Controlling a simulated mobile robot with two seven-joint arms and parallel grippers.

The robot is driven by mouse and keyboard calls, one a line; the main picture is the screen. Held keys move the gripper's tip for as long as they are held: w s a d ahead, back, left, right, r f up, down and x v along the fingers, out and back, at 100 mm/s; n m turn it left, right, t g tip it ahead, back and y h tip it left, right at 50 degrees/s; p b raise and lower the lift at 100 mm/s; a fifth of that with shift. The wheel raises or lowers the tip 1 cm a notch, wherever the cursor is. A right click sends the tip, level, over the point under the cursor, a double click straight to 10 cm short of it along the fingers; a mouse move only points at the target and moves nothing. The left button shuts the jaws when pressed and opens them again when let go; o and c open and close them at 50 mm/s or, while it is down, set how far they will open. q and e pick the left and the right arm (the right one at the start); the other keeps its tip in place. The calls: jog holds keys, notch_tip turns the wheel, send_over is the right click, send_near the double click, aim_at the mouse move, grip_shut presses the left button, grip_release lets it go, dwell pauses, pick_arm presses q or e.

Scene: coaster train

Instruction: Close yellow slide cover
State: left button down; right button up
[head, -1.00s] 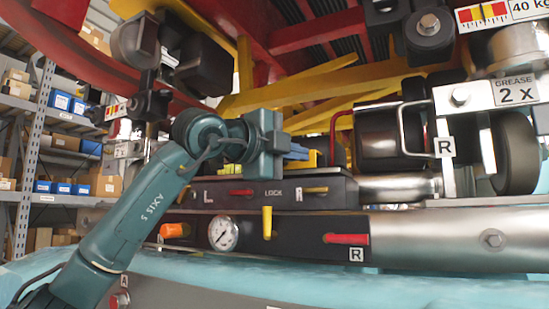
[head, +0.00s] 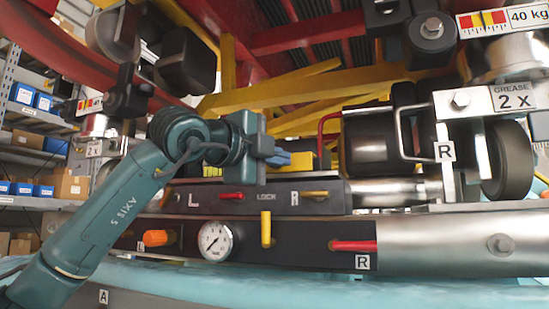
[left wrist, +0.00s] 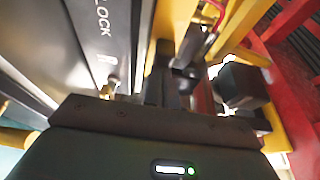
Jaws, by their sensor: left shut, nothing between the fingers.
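A yellow part (head: 322,160), partly hidden and possibly the slide cover, sits above the black panel (head: 222,205) marked L, LOCK and R. A low yellow ribbed piece (head: 212,171) shows on the other side of my gripper. My left gripper (head: 277,157) is shut with nothing held, over the panel's top edge. In the left wrist view it points at dark parts and a yellow bar (left wrist: 165,22); its fingertips (left wrist: 170,88) are dark and blurred. Whether it touches the cover is unclear. My right gripper is not in view.
A yellow lever (head: 266,228), a red handle (head: 354,246), an orange knob (head: 156,238) and a gauge (head: 215,239) stick out from the lower panel. A wheel (head: 508,160) and a bent metal handle (head: 402,130) stand right. Yellow and red beams hang above.

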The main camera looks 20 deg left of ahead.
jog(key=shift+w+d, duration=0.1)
pick_arm(q)
jog(key=a, duration=1.2)
jog(key=shift+w+a, duration=0.2)
jog(key=shift+a, duration=0.15)
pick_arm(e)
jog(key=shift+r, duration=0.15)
pick_arm(q)
jog(key=shift+a+r, duration=0.1)
